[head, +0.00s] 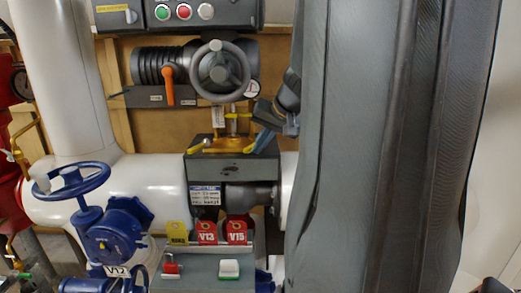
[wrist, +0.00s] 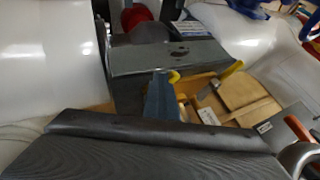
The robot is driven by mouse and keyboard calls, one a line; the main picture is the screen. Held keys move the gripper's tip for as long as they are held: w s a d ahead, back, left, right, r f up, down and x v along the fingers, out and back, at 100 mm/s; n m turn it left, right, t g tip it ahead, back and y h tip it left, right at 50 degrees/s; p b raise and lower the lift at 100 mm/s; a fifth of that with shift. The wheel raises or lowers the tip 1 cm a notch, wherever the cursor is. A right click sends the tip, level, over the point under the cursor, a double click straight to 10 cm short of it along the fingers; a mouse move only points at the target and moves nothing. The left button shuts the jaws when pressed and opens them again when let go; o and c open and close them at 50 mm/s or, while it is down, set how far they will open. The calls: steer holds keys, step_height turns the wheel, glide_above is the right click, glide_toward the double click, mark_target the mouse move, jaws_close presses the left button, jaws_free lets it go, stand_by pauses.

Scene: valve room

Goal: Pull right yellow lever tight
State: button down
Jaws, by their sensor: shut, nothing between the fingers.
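The right yellow lever (head: 267,121) is at the upper right of the grey valve block (head: 231,170) in the head view, partly hidden by my gripper (head: 265,138). In the wrist view a yellow tip (wrist: 174,77) shows right beside my gripper's blue fingers (wrist: 160,97). My gripper is shut and empty, close to this lever; I cannot tell whether they touch. The left yellow lever (head: 197,147) lies at the left of the block's top, and it also shows in the wrist view (wrist: 232,68).
A grey handwheel (head: 220,67) and an orange lever (head: 169,85) are above the block. A blue handwheel valve (head: 70,182) stands at the left. Red tags (head: 237,231) hang below. My arm covers much of the right side.

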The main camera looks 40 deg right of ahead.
steer(key=shift+w+a+r, duration=0.1)
steer(key=shift+w+a, duration=0.05)
steer(key=shift+a, duration=0.05)
stand_by(0.5)
steer(key=a+p+v, duration=0.2)
steer(key=p+v, duration=0.3)
steer(key=v, duration=0.4)
steer(key=shift+s+r, duration=0.3)
steer(key=shift+d, duration=0.15)
steer(key=s+a+f+n+g, duration=0.3)
steer(key=a+f+n, duration=0.1)
steer(key=a+f, duration=0.6)
steer(key=s+a+f+n+g, duration=0.3)
steer(key=a+f, duration=0.7)
steer(key=a, duration=0.6)
steer(key=shift+s+n+b, duration=0.3)
steer(key=shift+s+n, duration=0.3)
steer(key=shift+n, duration=0.3)
